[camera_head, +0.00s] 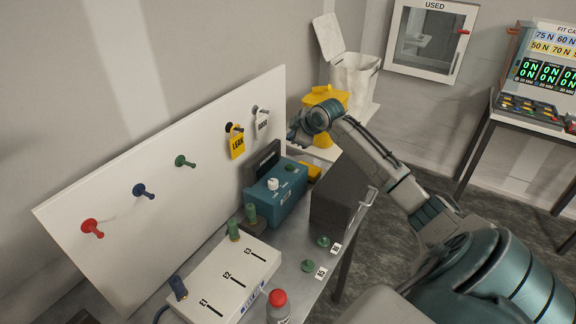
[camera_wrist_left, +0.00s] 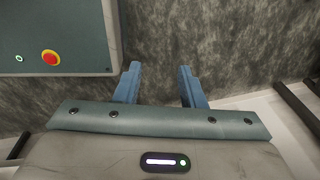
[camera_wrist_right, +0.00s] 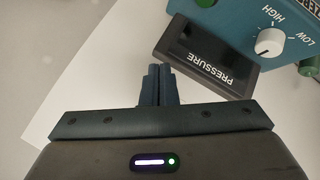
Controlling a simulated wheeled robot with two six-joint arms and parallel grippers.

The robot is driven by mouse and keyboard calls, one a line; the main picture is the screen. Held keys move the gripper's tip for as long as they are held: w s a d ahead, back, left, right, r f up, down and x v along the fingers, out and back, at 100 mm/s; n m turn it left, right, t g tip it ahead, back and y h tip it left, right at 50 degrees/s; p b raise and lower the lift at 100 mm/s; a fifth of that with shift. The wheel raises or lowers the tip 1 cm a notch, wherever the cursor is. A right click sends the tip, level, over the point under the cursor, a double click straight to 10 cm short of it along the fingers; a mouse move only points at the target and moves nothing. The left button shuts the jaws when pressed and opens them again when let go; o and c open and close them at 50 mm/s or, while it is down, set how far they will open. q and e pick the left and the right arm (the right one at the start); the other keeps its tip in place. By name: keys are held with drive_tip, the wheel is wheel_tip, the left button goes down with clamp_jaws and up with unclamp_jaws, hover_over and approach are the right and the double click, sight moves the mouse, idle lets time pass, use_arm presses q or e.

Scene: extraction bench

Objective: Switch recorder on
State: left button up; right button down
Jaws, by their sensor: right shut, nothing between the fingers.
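A teal box (camera_head: 275,197) stands on the bench by the white board, with a white knob (camera_head: 273,184) and green parts on top. In the right wrist view the knob (camera_wrist_right: 270,42) sits between HIGH and LOW. A dark panel marked PRESSURE (camera_wrist_right: 205,58) is beside it. I cannot tell which unit is the recorder. My right gripper (camera_head: 295,133) is shut and empty, above and beyond the teal box; its closed fingers (camera_wrist_right: 157,84) are left of the panel in its wrist view. My left gripper (camera_wrist_left: 161,84) is open and empty over the floor.
The white board (camera_head: 110,250) carries coloured pegs and hanging tags. A dark grey box (camera_head: 334,205), a white box marked E1 to E3 (camera_head: 232,268) and a red-capped bottle (camera_head: 278,305) crowd the bench. A yellow bin (camera_head: 322,98) stands behind. A red button (camera_wrist_left: 51,58) is near my left gripper.

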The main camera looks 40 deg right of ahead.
drive_tip(key=b, duration=0.6)
hover_over(292, 168)
wheel_tip(292, 168, down, 7)
drive_tip(key=shift+d+r, duration=0.1)
drive_tip(key=shift+r, duration=0.1)
wheel_tip(292, 168, down, 2)
drive_tip(key=shift+w+f+b, duration=0.1)
drive_tip(key=shift+b, duration=0.3)
drive_tip(key=shift+f, duration=0.1)
idle(1.3)
drive_tip(key=shift+f, duration=0.35)
drive_tip(key=shift+f, duration=0.45)
idle(0.6)
drive_tip(key=shift+r, duration=0.1)
drive_tip(key=shift+r+p, duration=0.8)
